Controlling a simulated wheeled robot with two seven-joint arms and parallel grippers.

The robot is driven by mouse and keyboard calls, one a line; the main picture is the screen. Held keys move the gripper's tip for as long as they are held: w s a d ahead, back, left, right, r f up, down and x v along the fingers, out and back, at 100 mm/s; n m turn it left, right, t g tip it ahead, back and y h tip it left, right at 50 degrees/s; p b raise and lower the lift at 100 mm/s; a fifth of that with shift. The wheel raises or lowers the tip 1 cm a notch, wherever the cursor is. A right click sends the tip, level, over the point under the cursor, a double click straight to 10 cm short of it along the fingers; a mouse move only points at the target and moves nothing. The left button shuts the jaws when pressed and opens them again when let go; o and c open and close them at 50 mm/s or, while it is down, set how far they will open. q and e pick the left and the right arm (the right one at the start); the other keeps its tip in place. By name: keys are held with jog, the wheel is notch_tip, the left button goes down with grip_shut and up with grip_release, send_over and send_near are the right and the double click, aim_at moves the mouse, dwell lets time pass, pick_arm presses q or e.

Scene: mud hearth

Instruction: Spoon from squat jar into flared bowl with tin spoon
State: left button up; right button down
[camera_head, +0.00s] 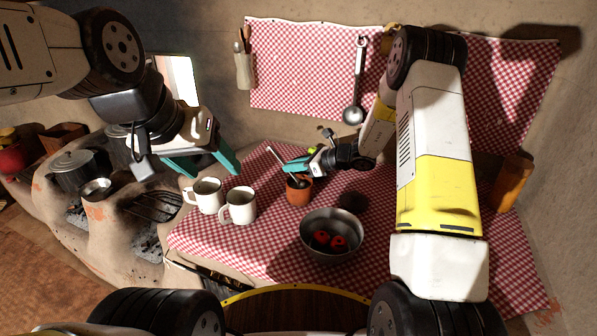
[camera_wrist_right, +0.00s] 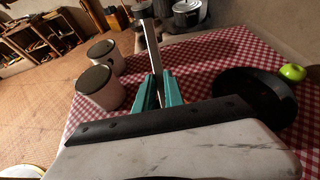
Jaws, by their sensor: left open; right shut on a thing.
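A squat brown jar (camera_head: 299,193) with dark contents stands on the checked cloth. My right gripper (camera_head: 297,166) is just above it, shut on the thin tin spoon (camera_head: 276,155). The spoon slants up to the left, and its lower end goes down toward the jar's mouth, where its tip is hidden. In the wrist view the spoon's handle (camera_wrist_right: 152,50) rises between the teal fingers (camera_wrist_right: 158,92). A wide metal bowl (camera_head: 346,254) holding red round things stands in front of the jar, to its right. My left gripper (camera_head: 205,165) is open and empty above the mugs.
Two white mugs (camera_head: 240,207) (camera_head: 207,197) stand left of the jar. A dark round pan (camera_wrist_right: 243,100) and a green fruit (camera_wrist_right: 293,72) show in the wrist view. A ladle (camera_head: 354,112) hangs on the wall. Pots (camera_head: 80,170) stand on the mud hearth at left.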

jog(key=shift+r, duration=0.1)
dwell(0.5)
jog(key=shift+r, duration=2.6)
